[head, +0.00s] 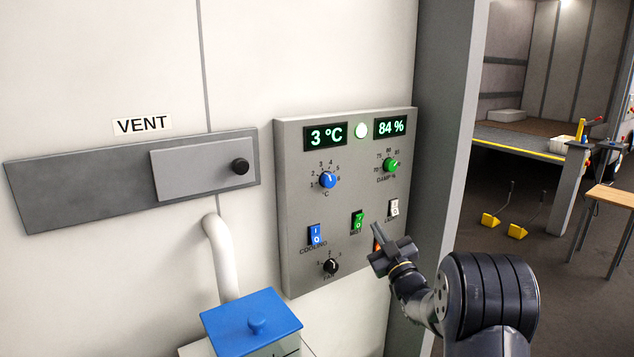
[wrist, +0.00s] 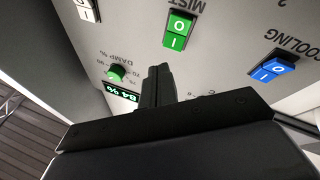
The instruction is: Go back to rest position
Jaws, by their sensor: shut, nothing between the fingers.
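My gripper (head: 379,237) is shut and empty, in front of the lower right part of the grey control panel (head: 292,240). In the wrist view my gripper (wrist: 158,70) shows its fingers together, with the green mist switch (wrist: 179,27) beyond them and the blue cooling switch (wrist: 272,66) to the right. The head view shows the same green switch (head: 357,221) just up and left of the fingertips. Whether the fingers touch the panel I cannot tell. An orange thing (head: 377,245) behind the fingers is mostly hidden.
The panel displays (head: 325,136) read 3 °C and 84 %. A vent slider plate (head: 200,168) is on the wall at left. A blue-lidded box (head: 252,318) stands below it.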

